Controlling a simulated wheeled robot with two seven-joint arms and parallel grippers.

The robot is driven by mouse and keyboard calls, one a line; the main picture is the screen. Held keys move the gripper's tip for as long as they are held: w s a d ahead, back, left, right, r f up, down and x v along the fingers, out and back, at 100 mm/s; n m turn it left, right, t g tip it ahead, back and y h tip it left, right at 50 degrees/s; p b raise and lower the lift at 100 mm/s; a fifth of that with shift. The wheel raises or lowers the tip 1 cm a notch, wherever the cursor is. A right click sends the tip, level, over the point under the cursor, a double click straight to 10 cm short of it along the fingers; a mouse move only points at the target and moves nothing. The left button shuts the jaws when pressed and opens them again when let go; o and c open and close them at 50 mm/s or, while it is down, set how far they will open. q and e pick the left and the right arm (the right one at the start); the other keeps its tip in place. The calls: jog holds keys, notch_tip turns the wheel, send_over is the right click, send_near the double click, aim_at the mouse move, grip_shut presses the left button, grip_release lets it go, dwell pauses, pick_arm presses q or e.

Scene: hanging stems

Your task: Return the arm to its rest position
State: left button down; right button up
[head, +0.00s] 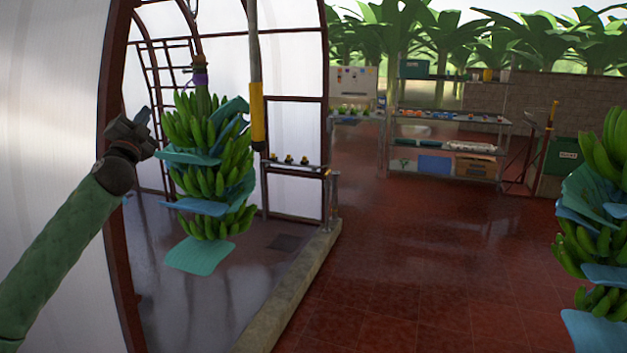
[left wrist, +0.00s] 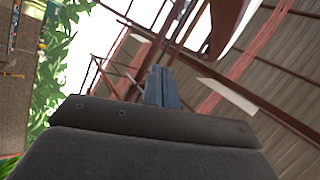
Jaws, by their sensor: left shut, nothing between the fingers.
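My left arm (head: 60,235) comes in from the left in a green sleeve, raised beside a hanging banana bunch. My left gripper (head: 144,116) is at the upper left of the bunch, its fingers pointing up. In the left wrist view the gripper's fingers (left wrist: 162,88) are together with nothing between them, against roof beams. The right gripper is not in either view.
The banana bunch (head: 208,170) with blue-green sheets hangs close right of my left gripper. Another bunch (head: 600,210) hangs at the right edge. A yellow-sleeved pole (head: 257,115) hangs nearby. Shelves (head: 440,148) stand at the back. The red tiled floor (head: 420,270) is clear.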

pick_arm(q)
jog(key=s+d+f+n+g+y, duration=0.2)
jog(key=f+n+g, duration=0.15)
jog(key=f, duration=0.85)
jog(key=s+d+f+n+g+y, duration=0.1)
jog(key=s+d+f+n+g, duration=0.2)
jog(key=f, duration=0.9)
jog(key=s+d+f+n+g+y, duration=0.15)
jog(key=f+g, duration=0.35)
jog(key=f, duration=0.8)
jog(key=s+d+f+g+h, duration=0.1)
jog(key=s+d+f+g, duration=0.1)
jog(key=s+d+f, duration=0.45)
jog(key=s+d+f+g+h, duration=0.15)
jog(key=s+f, duration=0.25)
jog(key=f, duration=0.6)
jog(key=s+d+f+g+h, duration=0.1)
jog(key=s+d+f+g, duration=0.15)
jog(key=s+f, duration=0.45)
jog(key=s+d+f+n+g, duration=0.1)
jog(key=s+d+f, duration=0.3)
jog(key=s+f, duration=0.8)
jog(key=s+d+f+n+g+h, duration=0.1)
jog(key=s+d+f+g, duration=0.3)
jog(key=s+f, duration=0.8)
jog(key=s+d, duration=0.1)
jog(key=s, duration=0.7)
jog(key=shift+s+d+h, duration=0.15)
jog(key=shift+d+h, duration=0.05)
jog(key=shift+h, duration=0.1)
